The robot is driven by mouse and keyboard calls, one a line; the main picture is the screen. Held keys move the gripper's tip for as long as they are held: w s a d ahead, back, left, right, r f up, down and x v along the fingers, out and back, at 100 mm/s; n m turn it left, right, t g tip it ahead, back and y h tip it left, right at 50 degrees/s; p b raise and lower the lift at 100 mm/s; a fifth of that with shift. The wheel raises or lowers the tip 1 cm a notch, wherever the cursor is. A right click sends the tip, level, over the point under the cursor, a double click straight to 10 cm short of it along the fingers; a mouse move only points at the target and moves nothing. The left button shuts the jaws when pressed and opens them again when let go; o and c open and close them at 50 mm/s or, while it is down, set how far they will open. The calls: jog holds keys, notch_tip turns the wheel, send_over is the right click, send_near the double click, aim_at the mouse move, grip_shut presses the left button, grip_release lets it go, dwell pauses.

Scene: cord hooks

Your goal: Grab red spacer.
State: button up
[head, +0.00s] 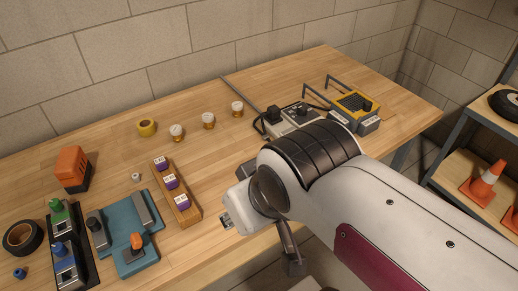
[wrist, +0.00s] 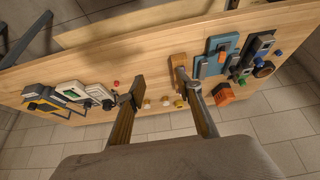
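A small red piece, which looks like the red spacer (wrist: 117,84), lies on the wooden table in the wrist view, left of my gripper's left finger. I cannot make it out in the head view, where my arm covers part of the table. My gripper (wrist: 158,82) is open and empty in the wrist view, with its two fingers wide apart over the table. The red piece is outside the gap between the fingers and apart from them. In the head view my arm mostly hides the gripper.
A wooden rack (head: 187,213) with purple labelled blocks stands near a teal fixture (head: 152,212). An orange object (head: 72,167), a black tape roll (head: 22,237), a yellow ring (head: 147,127) and white-topped brass pieces (head: 208,120) stand around. Grey and yellow devices (head: 357,105) sit at right.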

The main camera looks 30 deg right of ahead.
jog(key=w+d+f+n+t+h, duration=0.15)
jog(key=w+d+t+h, duration=0.3)
jog(key=w+d, duration=1.85)
jog(key=w+d+f+n+y, duration=0.2)
jog(key=d+f+y, duration=0.3)
jog(key=f, duration=0.5)
jog(key=s+f+y, duration=0.1)
jog(key=f, duration=0.1)
jog(key=s+f+t+y, duration=0.1)
jog(key=s+f, duration=0.1)
jog(key=f, duration=0.1)
jog(key=s+f+n+y, duration=0.1)
jog(key=f, duration=0.1)
jog(key=shift+s+a+f+t+y, duration=0.25)
jog(key=shift+s+a+f+y, duration=0.05)
jog(key=shift+f+y, duration=0.05)
jog(key=shift+s+a+f+y, duration=0.25)
jog(key=shift+s+f+y, duration=0.05)
jog(key=shift+s, duration=0.2)
jog(key=shift+w, duration=0.1)
jog(key=shift+x, duration=1.25)
